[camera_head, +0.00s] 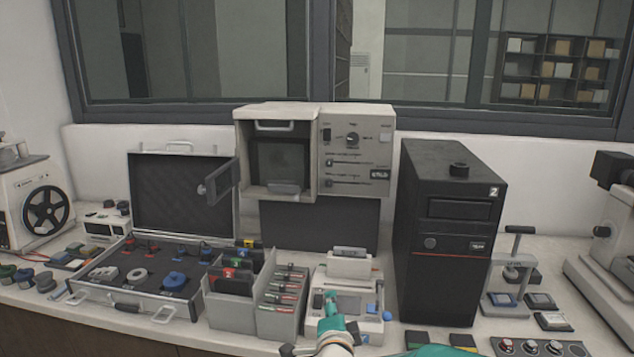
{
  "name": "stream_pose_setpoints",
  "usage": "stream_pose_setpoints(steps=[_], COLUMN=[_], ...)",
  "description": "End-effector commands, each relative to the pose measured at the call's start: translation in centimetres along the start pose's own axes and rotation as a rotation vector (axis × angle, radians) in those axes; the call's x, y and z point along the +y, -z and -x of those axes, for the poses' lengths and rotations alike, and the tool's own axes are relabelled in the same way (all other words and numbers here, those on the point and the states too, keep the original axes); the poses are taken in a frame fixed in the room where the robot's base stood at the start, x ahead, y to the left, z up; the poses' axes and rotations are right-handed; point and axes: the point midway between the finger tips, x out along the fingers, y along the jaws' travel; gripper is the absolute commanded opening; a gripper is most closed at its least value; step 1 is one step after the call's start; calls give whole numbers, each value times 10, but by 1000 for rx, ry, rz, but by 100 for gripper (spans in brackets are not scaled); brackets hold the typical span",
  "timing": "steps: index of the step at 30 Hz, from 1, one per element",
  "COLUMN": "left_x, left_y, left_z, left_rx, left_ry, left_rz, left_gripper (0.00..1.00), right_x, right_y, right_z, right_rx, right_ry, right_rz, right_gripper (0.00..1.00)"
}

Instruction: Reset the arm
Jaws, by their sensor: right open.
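My right gripper (332,328) shows at the bottom middle of the head view, with teal and pale parts. It is open, and I see nothing held in it. It is in front of a small pale device (347,266) on the bench, overlapping its lower part in the picture; I cannot tell whether they touch. Part of my right arm (430,350) shows teal along the bottom edge. The rest of the arm is cut off by the frame. My left gripper is not in view.
A tall black machine (449,250) stands right of the gripper. Grey bins (232,312) and an open case (180,188) stand left. A small press with a T-handle (516,262) is further right. A control box (356,150) is behind. The bench is crowded.

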Motion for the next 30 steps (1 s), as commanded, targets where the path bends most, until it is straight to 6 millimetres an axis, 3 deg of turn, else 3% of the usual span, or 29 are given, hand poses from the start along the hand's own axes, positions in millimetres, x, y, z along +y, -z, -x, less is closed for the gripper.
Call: stream_pose_setpoints(steps=[5, 8, 12, 14, 18, 21, 24, 27, 30], left_x=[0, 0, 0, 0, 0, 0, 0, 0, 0], left_y=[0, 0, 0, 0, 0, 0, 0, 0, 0], left_z=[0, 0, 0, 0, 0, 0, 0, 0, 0], left_rx=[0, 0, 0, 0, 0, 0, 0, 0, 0], left_ry=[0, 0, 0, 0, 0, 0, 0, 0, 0], left_rz=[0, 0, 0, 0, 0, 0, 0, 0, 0], left_gripper=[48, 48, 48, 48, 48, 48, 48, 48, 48], right_x=[85, 150, 249, 287, 360, 392, 409, 417, 419], right_y=[-5, -9, -15, -18, -24, -27, -30, -32, -33], right_z=[1, 14, 56, 82, 155, 206, 246, 270, 280], right_rx=[-117, -229, -446, -550, -810, -977, -1105, -1182, -1215], right_ry=[-135, -237, -391, -449, -558, -601, -620, -626, -626], right_rz=[180, 307, 482, 542, 643, 681, 698, 704, 707], right_gripper=[48, 48, 48, 48, 48, 48, 48, 48, 48])
